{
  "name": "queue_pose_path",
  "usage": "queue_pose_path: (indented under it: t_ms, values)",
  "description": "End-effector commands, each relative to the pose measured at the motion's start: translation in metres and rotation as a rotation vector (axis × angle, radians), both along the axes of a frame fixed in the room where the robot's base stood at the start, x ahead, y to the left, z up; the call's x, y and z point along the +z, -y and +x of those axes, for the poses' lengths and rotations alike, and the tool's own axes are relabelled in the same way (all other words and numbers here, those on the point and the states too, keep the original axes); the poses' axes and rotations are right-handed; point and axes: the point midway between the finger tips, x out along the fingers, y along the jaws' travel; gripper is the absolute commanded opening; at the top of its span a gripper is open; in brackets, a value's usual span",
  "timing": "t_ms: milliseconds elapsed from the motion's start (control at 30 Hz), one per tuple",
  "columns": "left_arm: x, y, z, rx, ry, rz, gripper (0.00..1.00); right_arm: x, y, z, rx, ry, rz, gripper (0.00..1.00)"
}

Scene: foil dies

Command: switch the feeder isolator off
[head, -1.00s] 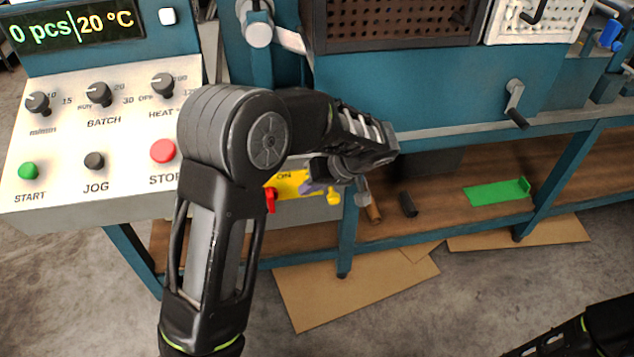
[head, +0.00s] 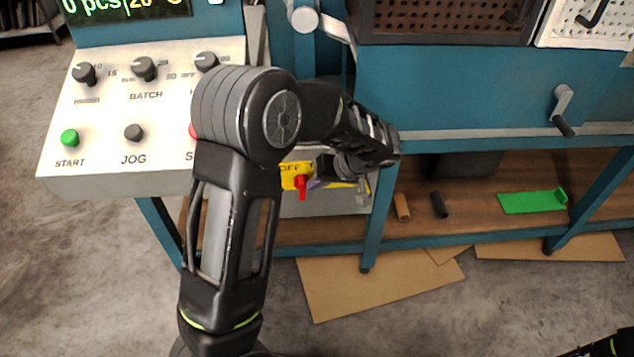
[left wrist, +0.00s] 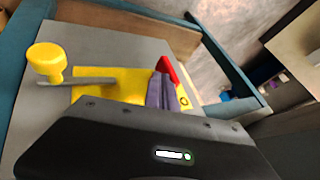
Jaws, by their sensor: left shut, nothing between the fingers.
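The feeder isolator is a yellow plate (head: 287,181) on a grey box under the machine, with a red handle (head: 302,187) pointing down. The word OFF shows on the plate left of the handle. My left gripper (head: 314,184) is shut, its purple fingers just right of the handle in the head view. In the left wrist view the fingers (left wrist: 162,95) lie right against or beside the red handle (left wrist: 168,70); contact cannot be told for sure. My forearm and hand hide part of the plate.
A control panel (head: 105,180) with knobs and buttons is at the left. A teal table leg (head: 376,225) is right of the box. A green bracket (head: 532,202) lies on the shelf.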

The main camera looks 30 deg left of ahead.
Motion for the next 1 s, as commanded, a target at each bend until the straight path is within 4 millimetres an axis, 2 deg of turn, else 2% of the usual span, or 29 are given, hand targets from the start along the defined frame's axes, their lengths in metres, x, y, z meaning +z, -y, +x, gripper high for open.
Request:
queue_pose_path:
  t_ms: [1000]
  values:
    - [0.004, -0.006, -0.005, 0.003, 0.095, -0.124, 0.00, -0.016, 0.000, 0.000, -0.001, 0.000, 0.000, 0.36]
